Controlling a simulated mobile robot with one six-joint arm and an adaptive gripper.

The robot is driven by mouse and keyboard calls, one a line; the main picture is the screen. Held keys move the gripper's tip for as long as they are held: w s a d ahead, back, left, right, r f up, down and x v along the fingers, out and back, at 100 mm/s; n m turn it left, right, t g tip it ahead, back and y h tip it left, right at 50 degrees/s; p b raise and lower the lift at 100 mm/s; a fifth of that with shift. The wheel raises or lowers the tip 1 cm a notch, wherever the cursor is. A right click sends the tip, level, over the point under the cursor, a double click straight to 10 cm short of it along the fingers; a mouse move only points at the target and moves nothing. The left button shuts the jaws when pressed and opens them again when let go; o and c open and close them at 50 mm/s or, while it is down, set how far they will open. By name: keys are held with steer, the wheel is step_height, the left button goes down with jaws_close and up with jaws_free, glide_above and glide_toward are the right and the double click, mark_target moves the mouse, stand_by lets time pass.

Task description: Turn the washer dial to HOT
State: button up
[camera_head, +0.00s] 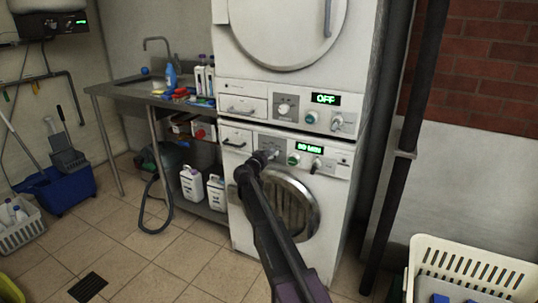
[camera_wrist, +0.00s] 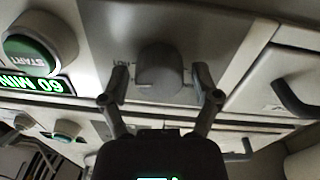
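The washer (camera_head: 246,222) is the lower white machine with a round glass door and a control panel. Its grey dial (camera_wrist: 160,70) is in the upper middle of the wrist view, which looks upside down. My gripper (camera_wrist: 162,82) is open, with one finger on each side of the dial and a visible gap on both sides. A small printed label shows beside the left finger, but I cannot read it surely. In the head view my gripper (camera_head: 268,157) is at the washer panel and hides most of the dial. The dial's pointer is not clear.
A green START button (camera_wrist: 32,52) and a lit 60 MIN display (camera_wrist: 38,84) sit beside the dial. A drawer handle (camera_wrist: 294,100) is on the other side. An upper machine (camera_head: 262,98) showing OFF stands above. A white basket (camera_head: 480,262) is at lower right.

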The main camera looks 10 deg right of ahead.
steer(key=shift+s+a, duration=0.1)
steer(key=shift+s, duration=0.05)
stand_by(0.3)
steer(key=v, duration=1.1)
steer(key=shift+s+a, duration=0.25)
steer(key=shift+r, duration=0.1)
steer(key=s+d+f+g+y, duration=0.2)
steer(key=s+d+f+g, duration=0.35)
steer(key=s, duration=0.35)
steer(key=s+d+f+g+y, duration=0.1)
steer(key=s+d+f+g, duration=0.3)
steer(key=s+d+f, duration=0.4)
steer(key=s+a+f+n+g+y, duration=0.2)
steer(key=s+a+f+n+y, duration=0.15)
steer(key=s, duration=0.65)
steer(key=s+a+f+n+g+y, duration=0.25)
steer(key=s+y, duration=0.25)
steer(key=s, duration=0.4)
step_height(320, 180, up, 35)
steer(key=p, duration=3.4)
steer(key=shift+d, duration=0.2)
